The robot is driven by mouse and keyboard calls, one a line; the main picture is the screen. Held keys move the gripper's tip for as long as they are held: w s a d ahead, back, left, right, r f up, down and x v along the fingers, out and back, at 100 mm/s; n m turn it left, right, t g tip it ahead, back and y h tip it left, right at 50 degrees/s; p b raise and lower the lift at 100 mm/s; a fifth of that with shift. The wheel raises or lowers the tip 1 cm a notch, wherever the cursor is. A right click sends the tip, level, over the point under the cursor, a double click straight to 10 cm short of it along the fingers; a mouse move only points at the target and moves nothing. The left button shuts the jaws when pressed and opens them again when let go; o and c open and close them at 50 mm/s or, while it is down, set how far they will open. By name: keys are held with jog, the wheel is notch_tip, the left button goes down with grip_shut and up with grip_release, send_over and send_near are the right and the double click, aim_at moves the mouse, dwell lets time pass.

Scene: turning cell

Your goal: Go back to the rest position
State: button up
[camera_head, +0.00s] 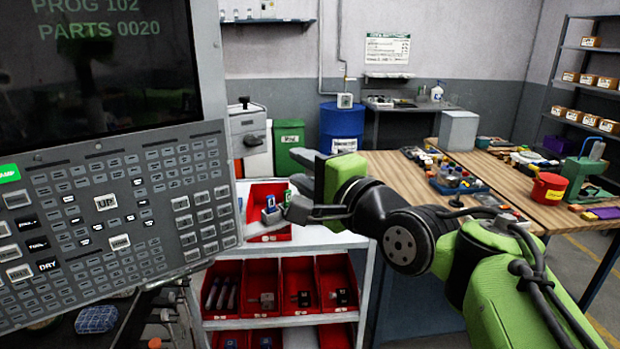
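My gripper (295,183) is near the middle of the view, at the end of my green and black arm, pointing left toward the control panel. Its two grey fingers stand apart, one above the other, and I see nothing held between them. It is in front of the top of a white shelf rack. A red bin (268,236) on that rack shows just behind and below the fingers, with small blue and green-white items in it. The gripper hides part of the bin. No rest position is marked in view.
A machine control panel (110,215) with a screen fills the left side, close to the gripper. Red bins (300,283) with metal parts fill the rack's lower shelf. A wooden workbench (400,172) with tools, a red pot (548,188) and a blue drum (342,126) stand behind.

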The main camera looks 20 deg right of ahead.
jog(key=shift+v, duration=0.8)
jog(key=s+a+f+n+g+h, duration=0.1)
jog(key=s+a+f+n+g, duration=0.15)
jog(key=f+n, duration=0.2)
jog(key=s+a+f+n+g, duration=0.2)
jog(key=s+f+n+g, duration=0.1)
jog(key=f, duration=0.3)
jog(key=s+f+n+g+h, duration=0.2)
jog(key=s+f+n+g, duration=0.4)
jog(key=s+f, duration=0.7)
jog(key=shift+s+d+f+n+h, duration=0.35)
jog(key=shift+s+n, duration=0.5)
jog(key=shift+n, duration=0.3)
jog(key=shift+a+r+g, duration=0.1)
jog(key=shift+g, duration=0.15)
jog(key=shift+c, duration=0.3)
jog(key=shift+w, duration=0.1)
